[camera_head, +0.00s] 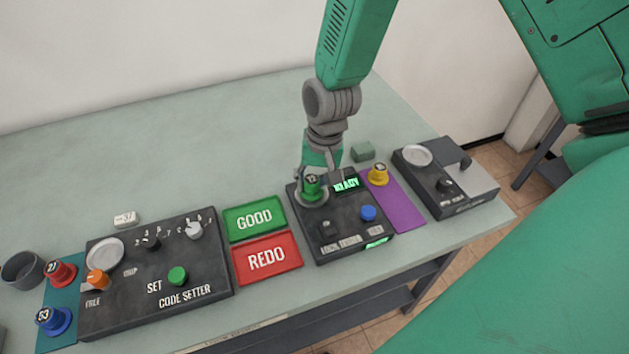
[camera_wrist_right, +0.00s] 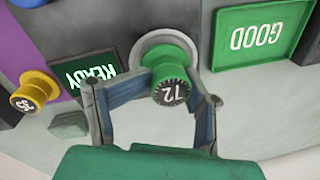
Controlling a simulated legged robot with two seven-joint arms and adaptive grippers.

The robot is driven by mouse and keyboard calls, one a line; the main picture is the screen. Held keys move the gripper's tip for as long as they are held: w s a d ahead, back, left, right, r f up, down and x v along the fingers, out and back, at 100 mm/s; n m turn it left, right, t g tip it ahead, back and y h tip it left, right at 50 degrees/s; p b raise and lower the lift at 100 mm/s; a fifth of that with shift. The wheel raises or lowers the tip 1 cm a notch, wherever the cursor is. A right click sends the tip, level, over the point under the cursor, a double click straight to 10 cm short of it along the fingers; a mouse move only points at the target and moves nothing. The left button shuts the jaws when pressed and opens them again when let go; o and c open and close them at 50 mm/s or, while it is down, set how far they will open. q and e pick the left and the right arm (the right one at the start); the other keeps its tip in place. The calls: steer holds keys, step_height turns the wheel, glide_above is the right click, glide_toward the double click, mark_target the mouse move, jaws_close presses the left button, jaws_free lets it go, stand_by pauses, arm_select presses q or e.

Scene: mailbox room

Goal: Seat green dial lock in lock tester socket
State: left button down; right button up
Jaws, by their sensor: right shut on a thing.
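The green dial lock (camera_head: 311,186), marked 72, stands at the round grey socket of the lock tester (camera_head: 349,221). My right gripper (camera_head: 318,180) comes down from above and is shut on the lock. In the right wrist view the lock (camera_wrist_right: 171,84) sits between the two fingers, with the pale socket ring (camera_wrist_right: 160,45) behind it. I cannot tell whether the lock is fully down in the socket. The tester's display (camera_head: 346,185) reads READY in green. A blue button (camera_head: 368,213) is on the tester. My left gripper is not in view.
Left of the tester lie a green GOOD tray (camera_head: 255,219) and a red REDO tray (camera_head: 267,257). Further left is the code setter (camera_head: 155,270). A yellow dial lock (camera_head: 379,175) stands on a purple mat (camera_head: 405,208); another device (camera_head: 446,178) is to its right. The table's back is mostly clear.

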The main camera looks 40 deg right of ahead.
steer(key=shift+f, duration=0.15)
steer(key=shift+f, duration=0.5)
stand_by(0.4)
steer(key=o, duration=1.9)
steer(key=shift+r, duration=0.1)
step_height(320, 180, up, 6)
steer(key=p, duration=0.6)
